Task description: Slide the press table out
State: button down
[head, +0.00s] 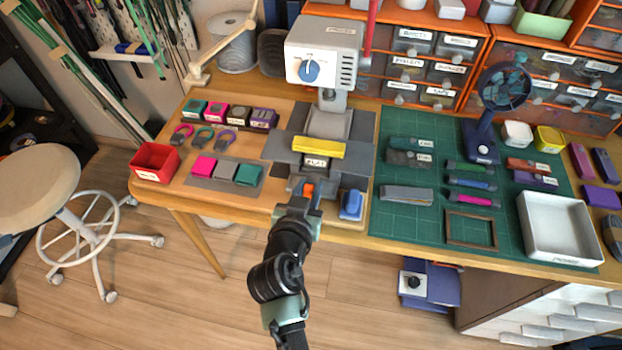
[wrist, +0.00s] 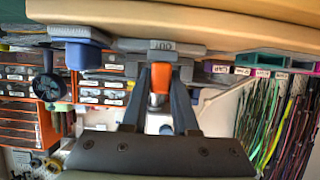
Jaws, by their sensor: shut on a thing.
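The press (head: 322,55) is a white-grey machine with a blue dial, standing at the back of the wooden bench. Its grey press table (head: 283,146) lies below the head, with a yellow bar (head: 318,148) across it and a small label plate in front. My gripper (head: 304,196) is at the bench's front edge, just in front of the press table. Its fingers (wrist: 160,92) are closed on an orange handle (wrist: 160,76), which the wrist view shows between them, under a grey labelled block (wrist: 160,46). The fingers hide part of the handle.
A blue block (head: 351,204) stands close right of my gripper. A green cutting mat (head: 410,222) with tools and a white tray (head: 559,228) lies further right. A red box (head: 155,161) and coloured pieces lie left. The floor in front of the bench is open.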

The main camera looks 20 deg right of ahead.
jog(key=shift+s+a, duration=0.4)
jog(key=shift+s, duration=0.2)
jog(key=c, duration=0.7)
grip_release()
jog(key=v, duration=1.3)
